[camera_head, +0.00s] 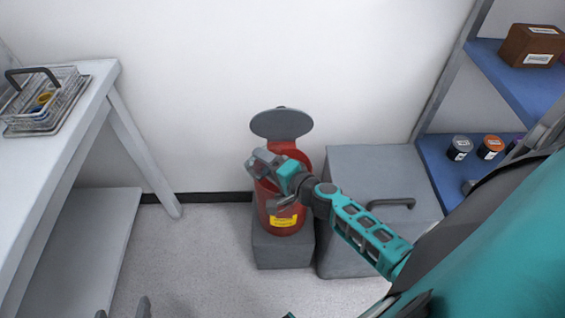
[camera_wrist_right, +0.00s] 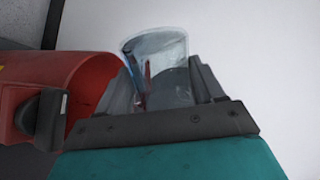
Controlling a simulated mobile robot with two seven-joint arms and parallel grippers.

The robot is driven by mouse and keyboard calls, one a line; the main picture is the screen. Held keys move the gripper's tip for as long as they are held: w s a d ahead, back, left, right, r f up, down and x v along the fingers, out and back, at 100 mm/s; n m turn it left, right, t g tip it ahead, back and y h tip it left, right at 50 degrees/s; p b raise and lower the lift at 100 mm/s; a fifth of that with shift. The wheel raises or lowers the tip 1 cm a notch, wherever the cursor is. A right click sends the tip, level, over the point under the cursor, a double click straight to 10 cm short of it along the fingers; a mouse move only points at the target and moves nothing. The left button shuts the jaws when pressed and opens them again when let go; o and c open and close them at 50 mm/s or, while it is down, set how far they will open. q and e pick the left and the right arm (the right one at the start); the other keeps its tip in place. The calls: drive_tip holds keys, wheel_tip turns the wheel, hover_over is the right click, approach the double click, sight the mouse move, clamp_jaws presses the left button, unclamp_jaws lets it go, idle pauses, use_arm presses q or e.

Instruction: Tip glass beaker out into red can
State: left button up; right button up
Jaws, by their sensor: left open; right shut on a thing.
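The red can (camera_head: 295,212) stands on a grey block by the wall, its round grey lid (camera_head: 282,124) raised at the back. My right gripper (camera_head: 265,164) is over the can's top and hides part of its mouth. In the right wrist view, this gripper (camera_wrist_right: 162,88) is shut on the clear glass beaker (camera_wrist_right: 158,55), with the red can (camera_wrist_right: 90,82) close on the left. Reddish and dark patches show through the glass; I cannot tell what they are or how far the beaker tilts. My left gripper (camera_head: 124,308) is open and empty at the bottom edge.
A grey cabinet (camera_head: 365,165) with a dark handle stands right of the can. Blue shelves (camera_head: 440,150) with small jars and a brown box are at right. A white table (camera_head: 90,90) with a wire basket (camera_head: 45,100) is at left. The floor between is clear.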

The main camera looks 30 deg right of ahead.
use_arm(q)
drive_tip(key=shift+w+d+f+b, duration=0.1)
drive_tip(key=shift+d+b, duration=0.05)
drive_tip(key=shift+b, duration=0.25)
use_arm(e)
drive_tip(key=shift+w+d+f+m+y, duration=0.1)
drive_tip(key=shift+d+f+m+y, duration=0.2)
drive_tip(key=shift+f+m, duration=0.35)
idle(0.5)
drive_tip(key=shift+m, duration=0.25)
drive_tip(key=shift+d+r+m, duration=0.2)
drive_tip(key=shift+r+m, duration=0.1)
drive_tip(key=shift+m, duration=0.1)
use_arm(q)
drive_tip(key=shift+r, duration=0.25)
use_arm(e)
drive_tip(key=shift+d+y, duration=0.1)
drive_tip(key=shift+y, duration=0.2)
